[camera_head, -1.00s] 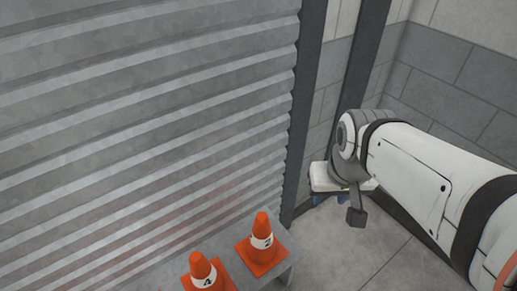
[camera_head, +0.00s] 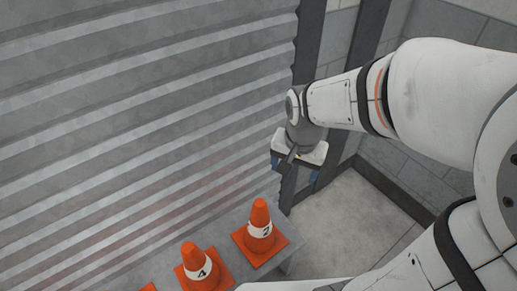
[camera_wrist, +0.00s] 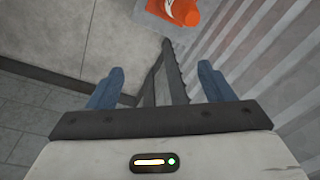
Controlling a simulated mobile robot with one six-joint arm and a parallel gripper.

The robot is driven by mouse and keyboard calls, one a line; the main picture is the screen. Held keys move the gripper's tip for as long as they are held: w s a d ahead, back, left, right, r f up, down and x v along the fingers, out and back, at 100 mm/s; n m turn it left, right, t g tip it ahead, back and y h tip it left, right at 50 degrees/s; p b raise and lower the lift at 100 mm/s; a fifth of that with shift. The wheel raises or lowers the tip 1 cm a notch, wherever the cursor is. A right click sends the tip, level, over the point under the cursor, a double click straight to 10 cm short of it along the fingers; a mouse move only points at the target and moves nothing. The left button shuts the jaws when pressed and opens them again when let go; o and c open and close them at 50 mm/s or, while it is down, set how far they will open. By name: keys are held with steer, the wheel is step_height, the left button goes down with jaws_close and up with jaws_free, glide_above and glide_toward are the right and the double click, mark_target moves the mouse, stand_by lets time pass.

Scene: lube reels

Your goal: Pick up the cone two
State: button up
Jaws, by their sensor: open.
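Cone two (camera_head: 260,212), orange with a white band marked 2, stands upright on a grey bench at the lower middle of the head view. My gripper (camera_head: 295,172) is above and slightly right of it, apart from it, near the corrugated wall. In the wrist view the two blue fingers of my gripper (camera_wrist: 161,74) are spread apart with nothing between them. An orange cone (camera_wrist: 190,14) with a white band is cut off at the top edge of the wrist view, beyond the fingertips; its number cannot be read there.
Cone four (camera_head: 191,255) stands left of cone two, and the tip of another orange cone (camera_head: 149,287) shows at the bottom edge. The grey bench (camera_head: 217,231) runs along the corrugated metal wall (camera_head: 140,120). Clear floor (camera_head: 345,225) lies right of the bench.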

mark_target(260, 207)
steer(key=w+a+f+m+b, duration=0.1)
steer(key=a+f+m+b, duration=0.1)
steer(key=f, duration=0.4)
steer(key=w+a+f+m+g+b, duration=0.1)
steer(key=w+a+f+m+b, duration=0.1)
steer(key=f, duration=0.4)
steer(key=w+a+f+m+b, duration=0.1)
steer(key=w+a+f+b, duration=0.1)
steer(key=f, duration=0.4)
steer(key=shift+w+a+f+m, duration=0.1)
steer(key=shift+a+f+m, duration=0.1)
steer(key=shift+a, duration=0.2)
steer(key=shift+a+f+m, duration=0.1)
steer(key=shift+a+m, duration=0.1)
steer(key=shift+a, duration=0.15)
step_height(260, 207, down, 8)
steer(key=shift+a+r+b, duration=0.1)
steer(key=shift+b, duration=0.6)
jaws_close()
